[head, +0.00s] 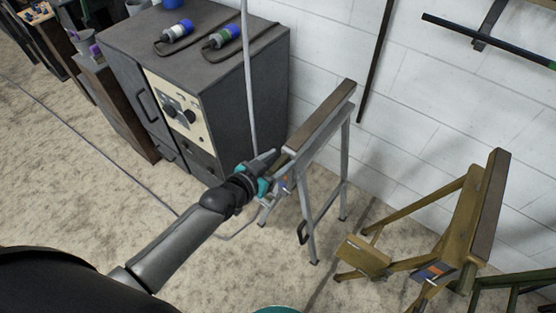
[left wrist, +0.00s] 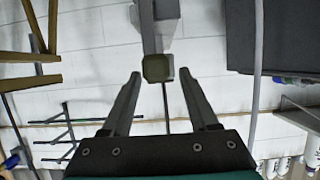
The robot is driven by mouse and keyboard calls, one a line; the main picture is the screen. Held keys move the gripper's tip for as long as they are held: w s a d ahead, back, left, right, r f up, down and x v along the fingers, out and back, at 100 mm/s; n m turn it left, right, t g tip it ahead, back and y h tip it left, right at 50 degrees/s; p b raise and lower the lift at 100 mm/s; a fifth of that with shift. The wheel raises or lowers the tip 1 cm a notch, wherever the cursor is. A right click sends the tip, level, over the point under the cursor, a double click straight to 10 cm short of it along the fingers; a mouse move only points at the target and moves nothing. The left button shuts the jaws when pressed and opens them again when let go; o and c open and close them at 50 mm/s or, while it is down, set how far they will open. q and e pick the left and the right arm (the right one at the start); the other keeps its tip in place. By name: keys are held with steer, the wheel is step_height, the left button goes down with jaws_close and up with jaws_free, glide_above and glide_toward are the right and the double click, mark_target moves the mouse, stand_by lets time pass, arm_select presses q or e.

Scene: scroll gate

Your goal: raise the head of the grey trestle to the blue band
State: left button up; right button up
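The grey trestle (head: 343,165) stands by the white wall in the head view, on thin grey legs. Its head is a long dark brown bar (head: 322,115) running away from me. A small blue and orange patch (head: 285,184) shows near its front end; I cannot tell whether it is the blue band. My left gripper (head: 277,160) is at the near end of the head. In the left wrist view my left gripper (left wrist: 160,75) is open, its fingers apart, with the squarish head end (left wrist: 158,68) in line between the fingertips. Contact cannot be told. My right gripper is not in view.
A dark cabinet (head: 200,75) with knobs stands left of the trestle, two plugs on top. A thin grey pole or cable (head: 248,80) rises beside it. A yellow-brown trestle (head: 465,215) stands at the right. Bare floor (head: 90,170) lies at the left.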

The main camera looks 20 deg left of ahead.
arm_select(q)
steer(key=shift+s, duration=0.2)
steer(key=shift+s+a, duration=0.1)
steer(key=shift+s, duration=0.1)
steer(key=p+v, duration=0.3)
steer(key=v, duration=1.1)
steer(key=shift+s+r, duration=0.2)
steer(key=shift+r, duration=0.05)
steer(key=shift+a, duration=0.1)
steer(key=s+a+f+n+g+y+b, duration=0.1)
steer(key=s+a+f+g, duration=0.15)
steer(key=f, duration=0.55)
steer(key=s+a+f+g+y, duration=0.1)
steer(key=s+f, duration=0.2)
steer(key=f, duration=0.5)
steer(key=s+a+f+n+g+y+b, duration=0.1)
steer(key=s+a+f+g+y, duration=0.15)
steer(key=f, duration=0.55)
steer(key=s+d+f+g, duration=0.2)
steer(key=s+f+g, duration=0.1)
steer(key=s+f, duration=0.4)
steer(key=s+d+f+g+b, duration=0.1)
steer(key=s+d+f+g, duration=0.1)
steer(key=s+f, duration=0.5)
steer(key=s, duration=0.5)
steer(key=shift+d+g, duration=0.4)
